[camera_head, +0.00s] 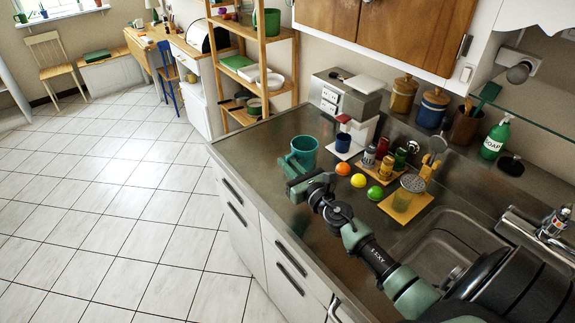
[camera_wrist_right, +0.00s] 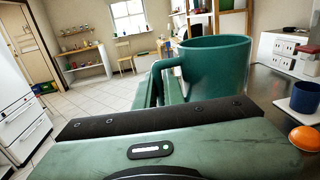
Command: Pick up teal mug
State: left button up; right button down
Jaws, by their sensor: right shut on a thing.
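The teal mug (camera_head: 304,152) is upright near the left end of the metal counter. My right gripper (camera_head: 291,166) is at the mug's near left side, where its handle is. The right wrist view shows the mug (camera_wrist_right: 214,70) large, just beyond the gripper (camera_wrist_right: 160,92), with its handle at the fingers. The right gripper is shut on the mug; the exact finger contact is partly hidden. I cannot tell whether the mug's base touches the counter. My left gripper is not in view.
A blue mug (camera_head: 343,142), an orange ball (camera_head: 343,169), a yellow ball (camera_head: 359,181) and a green ball (camera_head: 375,193) are right of the teal mug. The counter's left end is clear.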

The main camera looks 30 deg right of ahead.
notch_tip(320, 180, up, 3)
jog(key=shift+w+f+p, duration=0.1)
jog(key=shift+f+p, duration=0.05)
jog(key=shift+p, duration=0.2)
jog(key=shift+r+p, duration=0.5)
jog(key=shift+r, duration=0.1)
jog(key=shift+r+b, duration=0.1)
jog(key=shift+b, duration=0.3)
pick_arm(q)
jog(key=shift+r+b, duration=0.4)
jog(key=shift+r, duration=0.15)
pick_arm(e)
jog(key=shift+r, duration=1)
